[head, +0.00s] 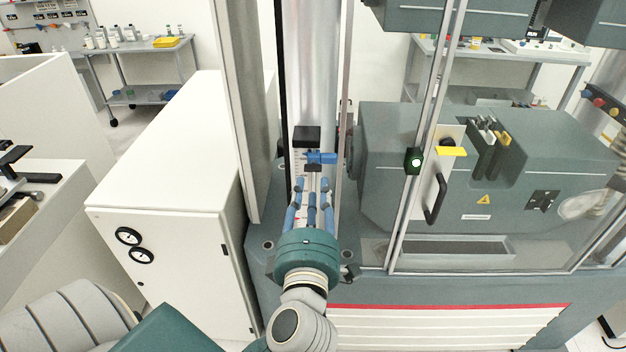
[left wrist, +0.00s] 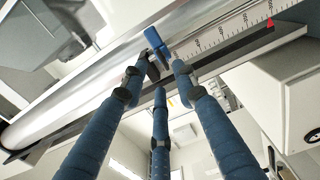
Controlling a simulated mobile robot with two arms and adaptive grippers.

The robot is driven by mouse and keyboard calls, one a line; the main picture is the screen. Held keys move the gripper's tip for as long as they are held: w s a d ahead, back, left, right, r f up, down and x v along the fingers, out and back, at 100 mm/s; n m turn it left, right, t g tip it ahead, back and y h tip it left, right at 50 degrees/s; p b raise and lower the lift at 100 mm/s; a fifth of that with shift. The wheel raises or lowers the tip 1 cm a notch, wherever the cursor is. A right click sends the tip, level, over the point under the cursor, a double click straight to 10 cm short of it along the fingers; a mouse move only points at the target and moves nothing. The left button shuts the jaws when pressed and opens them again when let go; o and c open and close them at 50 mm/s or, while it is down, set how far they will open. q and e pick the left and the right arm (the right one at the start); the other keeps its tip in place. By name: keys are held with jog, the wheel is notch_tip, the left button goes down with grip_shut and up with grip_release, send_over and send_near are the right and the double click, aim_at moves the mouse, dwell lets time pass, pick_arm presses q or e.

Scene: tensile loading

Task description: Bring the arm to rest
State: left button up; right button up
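My left gripper (head: 311,184) is raised in front of the testing machine's upright silver column (head: 313,70). Its three blue fingers are spread apart, with nothing seen held between them. A blue lever or knob (head: 322,158) sits just beyond the fingertips, below a black block (head: 307,137) at the scale. In the left wrist view the blue lever (left wrist: 158,46) shows close to the tips of my left gripper (left wrist: 165,72). I cannot tell whether a fingertip touches it. My right gripper is not in view.
A glass door with a black handle (head: 435,200) stands right of the column, before the grey-green machine housing (head: 480,170). A white cabinet (head: 180,150) stands close on the left. Bench tables (head: 140,46) stand behind. Some floor shows between cabinet and far bench.

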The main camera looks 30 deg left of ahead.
pick_arm(q)
jog(key=shift+v, duration=0.75)
